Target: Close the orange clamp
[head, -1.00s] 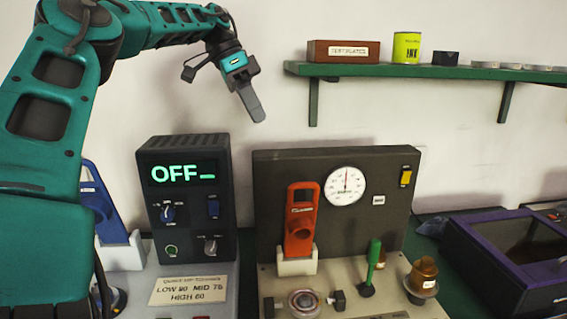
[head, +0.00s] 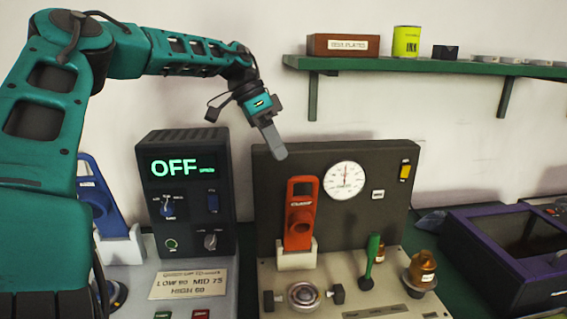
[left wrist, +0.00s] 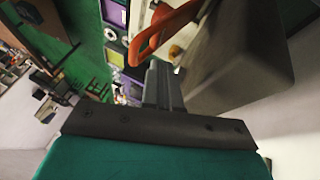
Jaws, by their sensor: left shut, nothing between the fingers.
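The orange clamp (head: 300,215) stands upright in a white holder (head: 296,257) at the front of the dark gauge panel. Its orange top shows in the left wrist view (left wrist: 160,30), just beyond my fingers. My left gripper (head: 279,152) is shut and empty. It hangs above and slightly left of the clamp's top, near the panel's upper edge, apart from the clamp in the head view. In the left wrist view the closed fingers (left wrist: 160,85) point towards the clamp. My right gripper is not in view.
The dark panel (head: 375,225) carries a round gauge (head: 344,180) and a yellow switch (head: 405,171). A green lever (head: 372,255) and a brass part (head: 422,268) stand right of the clamp. A control box (head: 186,190) reading OFF stands left. A green shelf (head: 430,69) is above.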

